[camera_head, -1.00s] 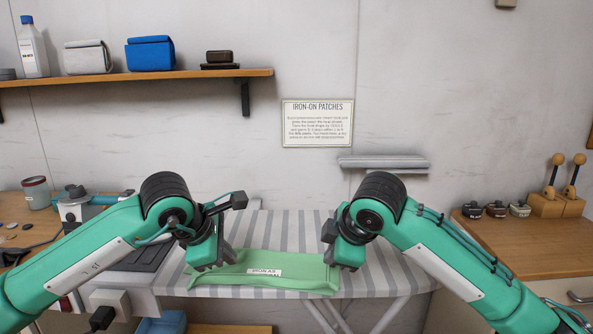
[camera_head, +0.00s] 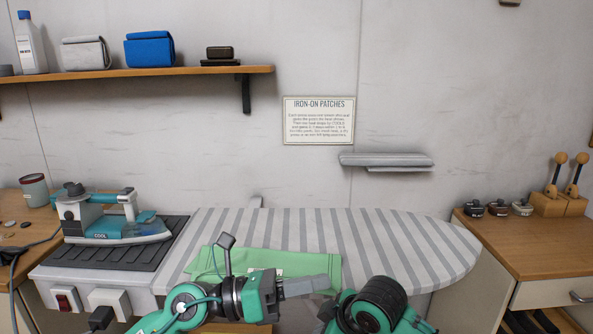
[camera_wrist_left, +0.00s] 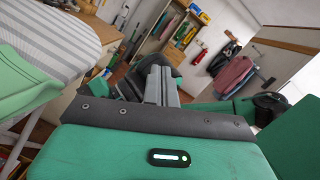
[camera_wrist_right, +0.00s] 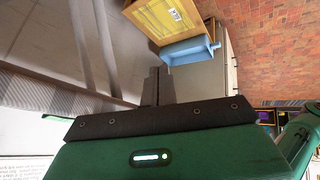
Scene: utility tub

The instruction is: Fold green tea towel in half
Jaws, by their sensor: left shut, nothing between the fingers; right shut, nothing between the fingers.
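The green tea towel (camera_head: 225,260) lies on the striped ironing board (camera_head: 330,228), near its front edge. My left gripper and arm hide its lower part and most of its pale label in the head view. A green cloth edge, likely the towel (camera_wrist_left: 22,82), also shows at the left of the left wrist view. My left gripper (camera_head: 318,284) is shut and empty, pointing right in front of the towel. It also shows shut in the left wrist view (camera_wrist_left: 162,80). My right gripper's fingers (camera_wrist_right: 158,84) are shut and empty in the right wrist view. Its fingers are hidden in the head view.
A teal iron (camera_head: 120,225) rests on a dark ribbed pad left of the board. A wooden counter (camera_head: 530,250) with small items and wooden blocks stands at the right. A shelf (camera_head: 130,76) runs along the wall. The board's right part is clear.

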